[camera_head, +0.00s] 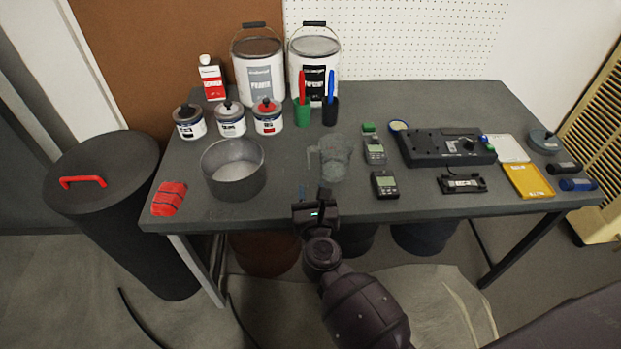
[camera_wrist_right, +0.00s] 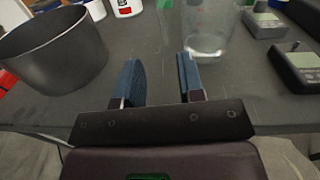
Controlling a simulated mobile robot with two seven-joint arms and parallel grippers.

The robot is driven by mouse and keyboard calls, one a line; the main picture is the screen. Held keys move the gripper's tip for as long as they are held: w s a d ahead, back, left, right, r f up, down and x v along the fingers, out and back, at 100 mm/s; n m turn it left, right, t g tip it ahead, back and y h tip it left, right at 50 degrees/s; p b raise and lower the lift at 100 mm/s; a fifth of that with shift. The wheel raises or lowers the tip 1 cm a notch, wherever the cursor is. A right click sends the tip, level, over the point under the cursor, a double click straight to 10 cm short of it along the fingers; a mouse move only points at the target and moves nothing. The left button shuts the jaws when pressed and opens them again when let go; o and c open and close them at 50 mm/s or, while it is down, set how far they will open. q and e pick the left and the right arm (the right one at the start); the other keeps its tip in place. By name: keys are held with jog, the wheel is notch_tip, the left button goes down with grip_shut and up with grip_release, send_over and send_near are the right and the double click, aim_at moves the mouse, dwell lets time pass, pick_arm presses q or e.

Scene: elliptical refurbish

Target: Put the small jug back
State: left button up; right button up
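The small jug (camera_head: 334,158) is clear and see-through, and stands upright on the grey table with its handle towards the left. It also shows in the right wrist view (camera_wrist_right: 209,38), at the top just right of the middle. My right gripper (camera_head: 314,194) is at the table's front side, just short of the jug. In the right wrist view its two blue-padded fingers (camera_wrist_right: 161,80) are apart with nothing between them. My left gripper is not in view.
A grey pot (camera_head: 234,180) stands left of the gripper, with a red block (camera_head: 169,198) beyond it. Handheld meters (camera_head: 384,184) lie to the right. Green (camera_head: 302,117) and black (camera_head: 330,115) cups with pens stand behind the jug. Bare tabletop (camera_head: 285,175) separates pot and jug.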

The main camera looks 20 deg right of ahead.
jog(key=shift+v, duration=0.8)
